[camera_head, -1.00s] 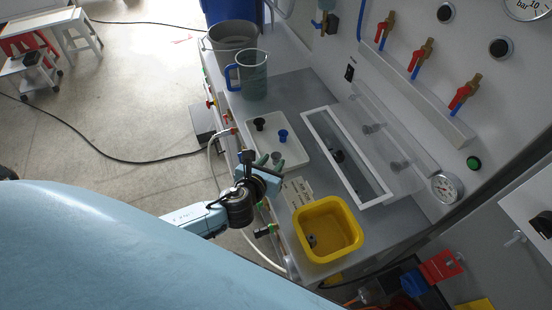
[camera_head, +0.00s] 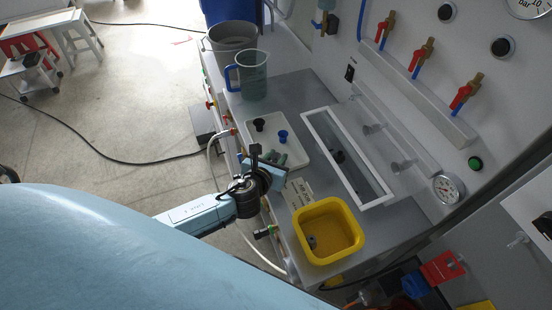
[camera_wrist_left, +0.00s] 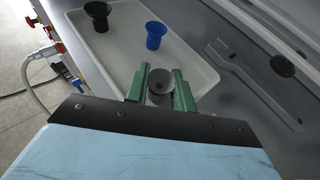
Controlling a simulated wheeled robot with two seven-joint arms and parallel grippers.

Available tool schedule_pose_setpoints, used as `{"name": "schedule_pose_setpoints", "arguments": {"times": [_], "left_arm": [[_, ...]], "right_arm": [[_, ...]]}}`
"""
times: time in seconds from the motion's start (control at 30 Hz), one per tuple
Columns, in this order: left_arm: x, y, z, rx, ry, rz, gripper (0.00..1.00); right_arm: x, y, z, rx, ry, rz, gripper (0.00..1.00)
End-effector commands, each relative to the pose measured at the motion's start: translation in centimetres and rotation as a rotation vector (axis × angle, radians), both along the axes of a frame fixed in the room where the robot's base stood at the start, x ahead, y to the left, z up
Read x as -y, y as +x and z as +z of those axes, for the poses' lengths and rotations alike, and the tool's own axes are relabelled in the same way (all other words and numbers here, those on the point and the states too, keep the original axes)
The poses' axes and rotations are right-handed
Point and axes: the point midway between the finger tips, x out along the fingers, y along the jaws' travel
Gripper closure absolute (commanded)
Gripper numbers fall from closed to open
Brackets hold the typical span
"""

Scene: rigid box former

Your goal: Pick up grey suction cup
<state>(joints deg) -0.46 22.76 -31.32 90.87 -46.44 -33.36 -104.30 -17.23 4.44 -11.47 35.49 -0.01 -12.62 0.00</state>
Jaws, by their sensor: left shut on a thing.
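My left gripper (camera_head: 276,158) has green fingers and is at the near end of the white tray. In the left wrist view the gripper (camera_wrist_left: 160,90) is shut on the grey suction cup (camera_wrist_left: 160,80), a small funnel-shaped piece between the two fingers. The cup's lower part is hidden by the fingers, and I cannot tell whether it is clear of the tray. In the head view the fingers and wrist hide most of the cup. My right gripper is not in view.
The white tray (camera_head: 297,150) also holds a black suction cup (camera_wrist_left: 97,14) and a blue one (camera_wrist_left: 155,34). A yellow bin (camera_head: 328,205) stands at the near right, with a small dark piece inside. A measuring jug (camera_head: 253,80) and a grey bucket (camera_head: 232,38) stand at the back.

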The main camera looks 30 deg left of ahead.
Motion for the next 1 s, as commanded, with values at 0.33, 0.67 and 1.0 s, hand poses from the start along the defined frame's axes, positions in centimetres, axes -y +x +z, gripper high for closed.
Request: {"name": "schedule_pose_setpoints", "arguments": {"times": [0.33, 0.67, 1.0], "left_arm": [[-0.1, 0.0, 2.2, 0.003, 0.001, 0.000, 0.99], [0.0, 0.0, 8.5, 0.003, 0.002, -0.002, 0.99], [0.1, 0.1, 10.5, 0.009, -0.001, 0.001, 0.99]], "right_arm": [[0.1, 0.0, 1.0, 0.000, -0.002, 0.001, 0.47], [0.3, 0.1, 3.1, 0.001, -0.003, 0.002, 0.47], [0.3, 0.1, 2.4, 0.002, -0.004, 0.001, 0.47]]}}
